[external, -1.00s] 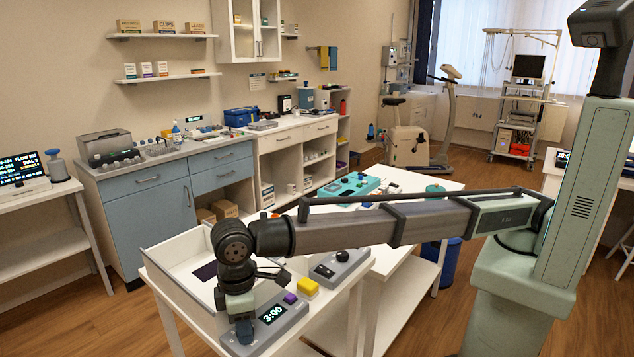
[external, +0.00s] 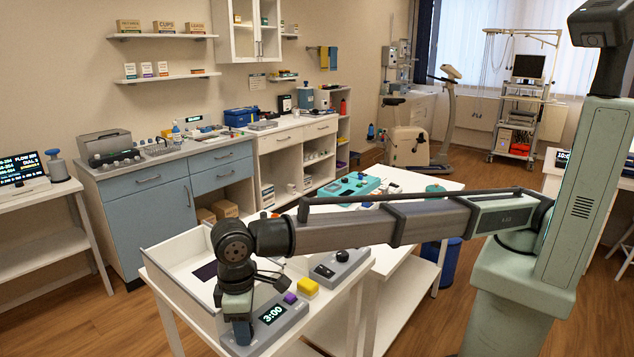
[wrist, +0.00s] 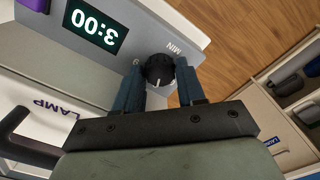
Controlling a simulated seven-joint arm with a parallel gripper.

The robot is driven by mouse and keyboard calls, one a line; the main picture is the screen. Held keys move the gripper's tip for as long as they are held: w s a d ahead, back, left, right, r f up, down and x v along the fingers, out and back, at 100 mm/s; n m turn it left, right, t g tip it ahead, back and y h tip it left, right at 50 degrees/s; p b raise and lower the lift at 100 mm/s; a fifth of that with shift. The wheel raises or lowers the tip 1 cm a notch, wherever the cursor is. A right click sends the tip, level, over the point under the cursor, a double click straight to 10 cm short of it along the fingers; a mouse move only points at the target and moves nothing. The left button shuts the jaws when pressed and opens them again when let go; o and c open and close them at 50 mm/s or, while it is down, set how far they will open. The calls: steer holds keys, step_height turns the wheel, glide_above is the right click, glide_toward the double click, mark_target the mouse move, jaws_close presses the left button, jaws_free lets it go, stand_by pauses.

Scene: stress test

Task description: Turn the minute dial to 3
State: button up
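The minute dial (wrist: 158,70) is a round black knob with a white pointer mark, beside the letters MIN in the wrist view. It is on a grey timer box (external: 290,317) at the front of the white table. The timer's display (wrist: 95,22) reads 3:00; it also shows in the external view (external: 272,314). My gripper (wrist: 161,68) has its two blue fingers close against opposite sides of the dial and appears shut on it. In the external view, my gripper (external: 243,335) points down at the timer's near left end and hides the dial.
A purple button (external: 290,298) is on the timer. A white open tray (external: 165,250) is to the left. The table's front edge is close to the timer.

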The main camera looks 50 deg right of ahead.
steer(key=shift+o, duration=0.3)
steer(key=shift+r, duration=0.1)
step_height(320, 180, up, 14)
steer(key=shift+f, duration=0.2)
stand_by(0.7)
